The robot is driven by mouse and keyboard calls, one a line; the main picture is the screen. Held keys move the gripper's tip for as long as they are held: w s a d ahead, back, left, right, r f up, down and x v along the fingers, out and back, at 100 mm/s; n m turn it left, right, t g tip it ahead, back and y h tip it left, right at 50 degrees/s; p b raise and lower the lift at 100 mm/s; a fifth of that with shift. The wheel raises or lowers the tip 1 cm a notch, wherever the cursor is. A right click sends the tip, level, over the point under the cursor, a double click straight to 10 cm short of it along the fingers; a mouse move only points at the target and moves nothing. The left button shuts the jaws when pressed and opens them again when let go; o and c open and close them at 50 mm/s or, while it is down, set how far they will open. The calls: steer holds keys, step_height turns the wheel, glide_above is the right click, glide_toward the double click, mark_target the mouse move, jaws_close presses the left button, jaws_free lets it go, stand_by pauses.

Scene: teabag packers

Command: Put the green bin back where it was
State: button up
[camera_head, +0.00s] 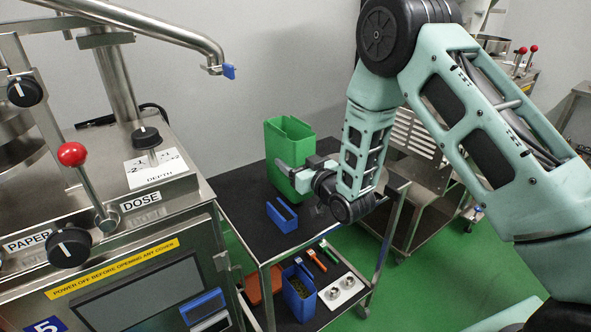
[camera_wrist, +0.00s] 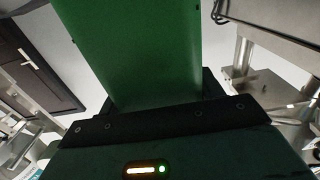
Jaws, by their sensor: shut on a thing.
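The green bin (camera_head: 288,140) is upright at the back of the black-topped cart (camera_head: 240,209), near the grey wall. My gripper (camera_head: 287,173) is at its near lower side and is shut on it. In the wrist view the green bin (camera_wrist: 130,50) fills the upper middle, directly in front of my gripper (camera_wrist: 160,105). The bin's base is partly hidden by my gripper, so I cannot tell whether it touches the cart top.
A small blue open-topped box (camera_head: 282,215) lies on the cart top in front of the bin. The lower shelf holds a blue bin (camera_head: 299,292) and tools. A steel machine with a red-knobbed lever (camera_head: 72,154) stands at left. A louvred steel unit (camera_head: 415,135) is at right.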

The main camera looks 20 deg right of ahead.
steer(key=shift+f, duration=1.45)
steer(key=o, duration=1.3)
steer(key=shift+s, duration=0.1)
